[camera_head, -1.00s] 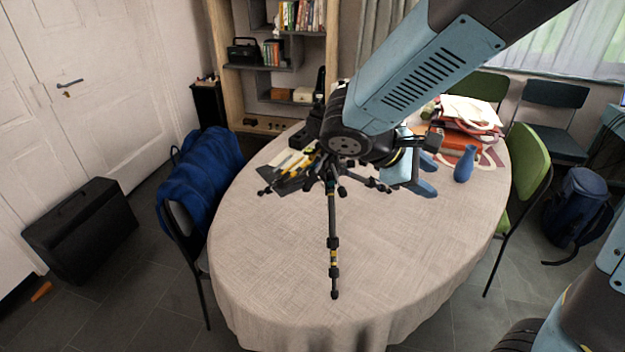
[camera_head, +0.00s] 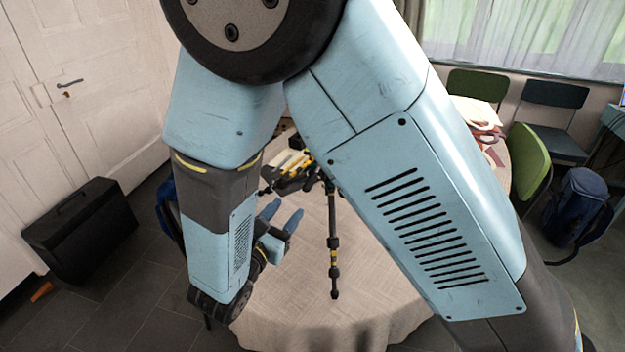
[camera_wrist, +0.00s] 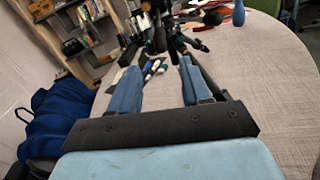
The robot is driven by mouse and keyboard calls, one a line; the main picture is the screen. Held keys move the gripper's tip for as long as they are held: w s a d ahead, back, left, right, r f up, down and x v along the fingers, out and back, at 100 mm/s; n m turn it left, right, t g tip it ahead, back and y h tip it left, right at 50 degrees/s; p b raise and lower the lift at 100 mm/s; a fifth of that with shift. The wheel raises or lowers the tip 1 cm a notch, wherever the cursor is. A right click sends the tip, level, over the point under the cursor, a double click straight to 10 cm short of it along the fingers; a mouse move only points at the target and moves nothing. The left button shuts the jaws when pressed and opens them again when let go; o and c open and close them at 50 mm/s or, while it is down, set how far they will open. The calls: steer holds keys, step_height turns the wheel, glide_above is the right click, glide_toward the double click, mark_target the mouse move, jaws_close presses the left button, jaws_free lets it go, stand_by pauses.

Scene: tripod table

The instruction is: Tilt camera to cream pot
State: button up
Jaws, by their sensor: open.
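A black tripod (camera_head: 333,240) stands on the oval table, one leg reaching toward the front. My arm hides its upper part and any camera on it in the head view. The tripod (camera_wrist: 158,32) also shows in the wrist view, ahead of my fingers and cut off by the top edge. My gripper (camera_head: 282,212) is open and empty, left of the tripod and apart from it. Its two blue fingers (camera_wrist: 160,68) point toward the tripod in the wrist view. I cannot make out a cream pot in either view.
The cloth-covered table (camera_head: 290,310) is bare near its front. Pens and dark items (camera_head: 290,170) lie behind the tripod. A blue vase (camera_wrist: 239,13) stands farther back right. A blue jacket (camera_wrist: 60,120) hangs left of the table. A black case (camera_head: 80,230) stands on the floor.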

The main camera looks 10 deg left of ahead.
mark_target(313, 179)
steer(key=x, duration=1.3)
steer(key=shift+w+d, duration=0.1)
steer(key=shift+w, duration=0.2)
steer(key=shift+c, duration=0.3)
jaws_close()
